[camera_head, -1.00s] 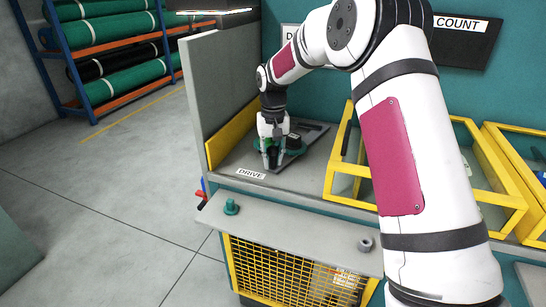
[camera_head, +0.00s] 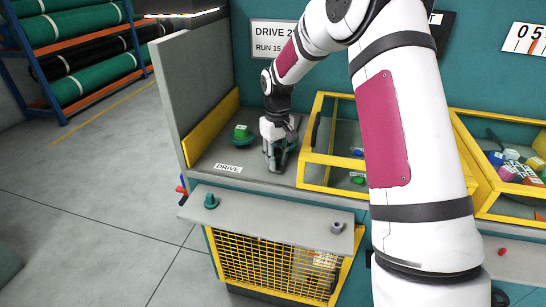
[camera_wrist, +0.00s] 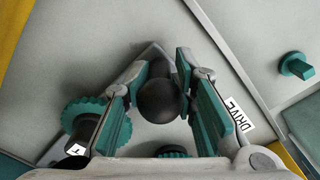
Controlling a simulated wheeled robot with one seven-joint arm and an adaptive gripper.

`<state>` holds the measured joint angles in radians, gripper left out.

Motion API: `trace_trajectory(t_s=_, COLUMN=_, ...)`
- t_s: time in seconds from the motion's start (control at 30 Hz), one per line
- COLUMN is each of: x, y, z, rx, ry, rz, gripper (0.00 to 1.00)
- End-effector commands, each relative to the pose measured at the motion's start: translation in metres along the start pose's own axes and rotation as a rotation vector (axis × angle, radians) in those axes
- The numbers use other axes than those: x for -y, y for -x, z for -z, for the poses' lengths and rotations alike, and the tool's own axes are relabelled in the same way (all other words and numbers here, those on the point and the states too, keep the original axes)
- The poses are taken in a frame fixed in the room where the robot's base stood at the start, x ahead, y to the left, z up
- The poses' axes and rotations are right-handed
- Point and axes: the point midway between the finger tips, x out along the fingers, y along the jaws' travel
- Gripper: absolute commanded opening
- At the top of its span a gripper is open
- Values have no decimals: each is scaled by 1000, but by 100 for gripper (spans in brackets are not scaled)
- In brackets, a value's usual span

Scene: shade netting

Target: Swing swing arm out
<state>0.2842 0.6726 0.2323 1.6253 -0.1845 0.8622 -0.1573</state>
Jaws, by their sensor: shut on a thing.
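My gripper (camera_head: 274,160) is low over the grey DRIVE deck, its fingers closed around a black ball knob. In the wrist view the knob (camera_wrist: 160,100) sits between the teal finger pads (camera_wrist: 163,108). The knob appears to belong to the swing arm, a grey plate (camera_wrist: 140,67) partly showing under the fingers; most of it is hidden. A toothed green wheel (camera_head: 242,136) with a dark hub and small tag is apart to the left of my gripper. Part of another teal toothed wheel (camera_wrist: 173,152) shows near the gripper's palm.
A grey panel (camera_head: 205,90) and yellow guard (camera_head: 212,128) bound the deck's left. A yellow-framed clear cover (camera_head: 335,165) stands close right of my gripper. A grey shelf (camera_head: 270,218) with a teal knob (camera_head: 211,201) juts out in front, above yellow mesh (camera_head: 265,265).

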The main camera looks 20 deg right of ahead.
Motion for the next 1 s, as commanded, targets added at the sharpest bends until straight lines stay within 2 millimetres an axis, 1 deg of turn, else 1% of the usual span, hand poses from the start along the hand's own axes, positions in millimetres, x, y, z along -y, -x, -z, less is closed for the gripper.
trace_trajectory(t_s=0.03, x=-6, y=3, z=-2, rx=3, ry=-5, rz=-8, gripper=0)
trace_trajectory(t_s=0.07, x=-6, y=3, z=-2, rx=3, ry=-6, rz=-8, gripper=0)
trace_trajectory(t_s=0.1, x=-6, y=3, z=-3, rx=3, ry=-6, rz=-9, gripper=33)
trace_trajectory(t_s=0.13, x=-6, y=3, z=-3, rx=3, ry=-7, rz=-9, gripper=40)
trace_trajectory(t_s=0.17, x=-6, y=3, z=-3, rx=4, ry=-7, rz=-8, gripper=41)
trace_trajectory(t_s=0.43, x=-4, y=2, z=-2, rx=4, ry=-5, rz=-5, gripper=41)
trace_trajectory(t_s=0.57, x=-4, y=9, z=-1, rx=2, ry=-5, rz=-5, gripper=41)
trace_trajectory(t_s=0.67, x=-4, y=24, z=-1, rx=-1, ry=-5, rz=-6, gripper=41)
trace_trajectory(t_s=0.9, x=-4, y=73, z=-1, rx=-1, ry=-6, rz=-7, gripper=41)
trace_trajectory(t_s=1.0, x=-4, y=91, z=-1, rx=0, ry=-5, rz=-6, gripper=41)
